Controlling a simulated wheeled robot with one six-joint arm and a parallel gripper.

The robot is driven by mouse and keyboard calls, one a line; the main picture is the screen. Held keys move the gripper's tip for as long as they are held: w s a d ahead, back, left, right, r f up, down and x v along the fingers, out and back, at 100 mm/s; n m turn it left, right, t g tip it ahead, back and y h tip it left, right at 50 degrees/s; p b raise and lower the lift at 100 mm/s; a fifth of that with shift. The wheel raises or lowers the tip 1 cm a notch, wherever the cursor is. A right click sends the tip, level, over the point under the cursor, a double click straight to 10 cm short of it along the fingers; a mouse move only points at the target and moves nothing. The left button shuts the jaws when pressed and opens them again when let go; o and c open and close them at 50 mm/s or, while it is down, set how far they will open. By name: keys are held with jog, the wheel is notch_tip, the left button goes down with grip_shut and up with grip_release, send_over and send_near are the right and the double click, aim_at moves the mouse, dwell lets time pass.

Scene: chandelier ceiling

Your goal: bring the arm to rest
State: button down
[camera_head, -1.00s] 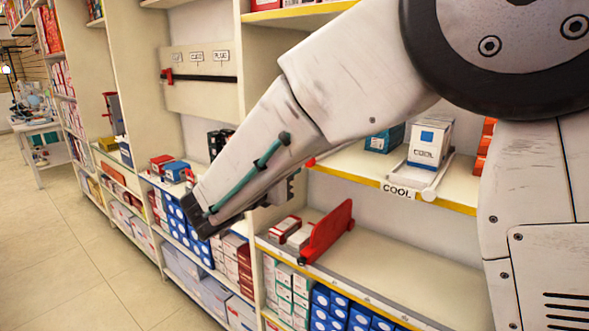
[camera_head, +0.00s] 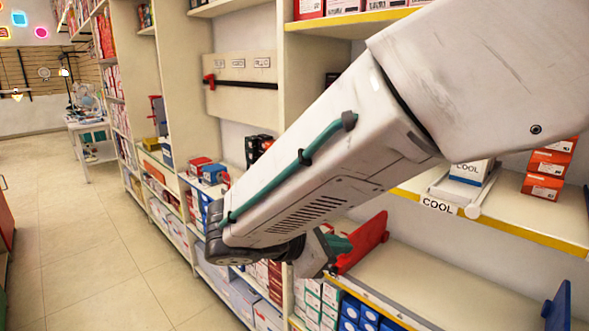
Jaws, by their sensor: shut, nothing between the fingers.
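My white arm (camera_head: 320,165) reaches from the upper right down across the middle of the view, with a teal cable along its forearm and a dark wrist joint at its lower left end. My gripper (camera_head: 326,252) shows partly below the forearm as a dark grey piece with a teal part beside it. It is shut and holds nothing. The rest of it is hidden behind the forearm. In the picture it overlaps the edge of the red divider (camera_head: 368,243); I cannot tell whether they touch.
A blue divider (camera_head: 557,305) stands lower right. Shelving with small boxes runs along the left. The tiled floor (camera_head: 80,250) at left is clear.

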jog(key=s+d+r+m+g+y, duration=0.1)
jog(key=s+d+m+g+y, duration=0.3)
jog(key=s+d+m+y, duration=0.7)
jog(key=s+d+m, duration=0.7)
jog(key=s+m, duration=0.2)
jog(key=shift+s+d+g, duration=0.2)
jog(key=shift+d+g, duration=0.05)
jog(key=shift+g, duration=0.15)
